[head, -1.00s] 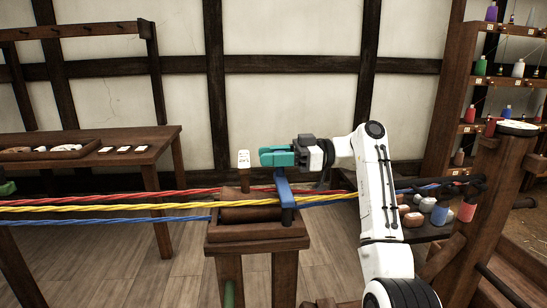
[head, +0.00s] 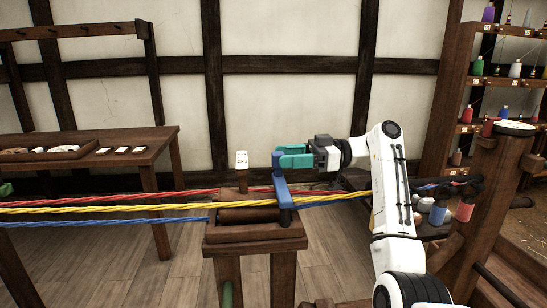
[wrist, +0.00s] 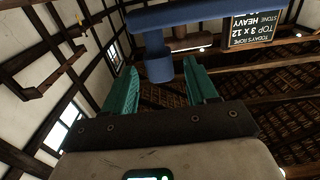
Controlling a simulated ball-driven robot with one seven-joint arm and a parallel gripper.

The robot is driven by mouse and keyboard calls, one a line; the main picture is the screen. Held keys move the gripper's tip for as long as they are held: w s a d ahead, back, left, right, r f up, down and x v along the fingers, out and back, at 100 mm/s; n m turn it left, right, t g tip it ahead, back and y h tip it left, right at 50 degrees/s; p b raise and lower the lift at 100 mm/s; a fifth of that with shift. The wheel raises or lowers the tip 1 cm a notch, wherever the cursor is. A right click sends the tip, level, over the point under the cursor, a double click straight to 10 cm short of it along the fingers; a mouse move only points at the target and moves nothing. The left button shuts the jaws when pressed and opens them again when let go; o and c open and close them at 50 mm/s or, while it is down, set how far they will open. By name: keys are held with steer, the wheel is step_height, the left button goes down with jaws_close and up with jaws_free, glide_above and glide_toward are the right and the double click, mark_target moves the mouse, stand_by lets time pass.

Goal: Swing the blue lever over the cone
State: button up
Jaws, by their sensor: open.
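The blue lever (head: 283,190) is a flat bar with an upright handle at its far end. It lies front to back across the right end of the trestle top. The cone seems to be the brown rounded wooden piece (head: 248,214) in the trestle, left of the lever, with the strands running by it. My gripper (head: 287,156) is open, its teal fingers pointing left at the lever's handle. In the wrist view the round blue handle (wrist: 158,64) shows between the two spread fingertips, with gaps on both sides, so it appears unheld.
Red, yellow (head: 120,208) and blue strands run across the trestle (head: 255,237). A white tag (head: 242,160) stands behind it. A wooden table (head: 110,143) is at the left, a thick post (head: 487,200) and spool shelf (head: 478,90) at the right.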

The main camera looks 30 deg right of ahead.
steer(key=v, duration=0.6)
steer(key=shift+d, duration=0.15)
stand_by(0.4)
